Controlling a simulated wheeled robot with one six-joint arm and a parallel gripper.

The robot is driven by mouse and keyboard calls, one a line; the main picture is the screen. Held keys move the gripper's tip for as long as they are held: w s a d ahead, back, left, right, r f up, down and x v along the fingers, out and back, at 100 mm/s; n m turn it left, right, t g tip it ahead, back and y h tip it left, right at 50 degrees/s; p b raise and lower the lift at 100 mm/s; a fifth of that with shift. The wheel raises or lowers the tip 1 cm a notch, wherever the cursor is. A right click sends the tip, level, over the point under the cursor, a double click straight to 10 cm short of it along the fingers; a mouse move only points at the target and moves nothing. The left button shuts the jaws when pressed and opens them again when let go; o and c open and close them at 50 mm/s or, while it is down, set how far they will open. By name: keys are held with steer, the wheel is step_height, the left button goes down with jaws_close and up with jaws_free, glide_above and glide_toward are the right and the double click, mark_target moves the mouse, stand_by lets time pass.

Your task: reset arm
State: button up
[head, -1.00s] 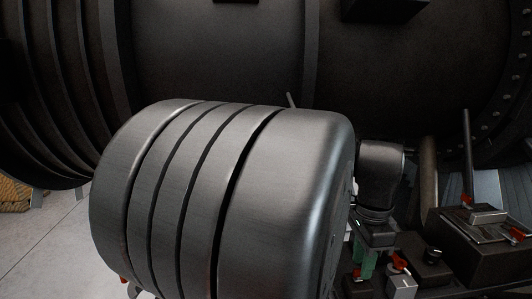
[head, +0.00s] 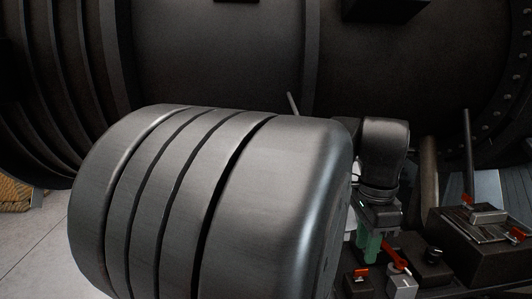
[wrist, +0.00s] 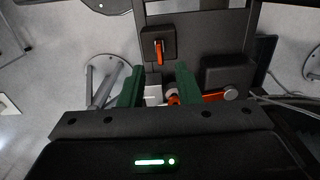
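My gripper shows in the head view (head: 368,247) at the lower right, pointing down, partly behind my large grey arm link. In the wrist view its two green fingers (wrist: 160,86) stand apart with a clear gap and grip nothing that I can see. A pale block (wrist: 153,92) and an orange-red part show in the gap, seemingly on the bench below. The gripper's dark body with a lit green bar fills the bottom of the wrist view and hides what lies under it.
Beside the gripper are a grey box with a red lever (head: 399,281), a small dark box with a red lever (head: 359,279) and a larger dark box (head: 475,250). An upright rod (head: 467,150) stands at right. The dark engine casing (head: 220,60) spans the back. Pale floor lies left.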

mark_target(362, 269)
step_height(362, 269, up, 8)
step_height(362, 269, down, 13)
steer(key=shift+r, duration=0.1)
steer(key=shift+f, duration=0.4)
steer(key=n+b, duration=0.1)
steer(key=n, duration=0.3)
steer(key=n+b, duration=0.2)
steer(key=n, duration=0.3)
steer(key=n+b, duration=0.3)
steer(key=n, duration=0.2)
steer(key=shift+n, duration=0.3)
steer(key=shift+r+n+b, duration=0.1)
steer(key=shift+n+b, duration=1)
steer(key=shift+n, duration=0.6)
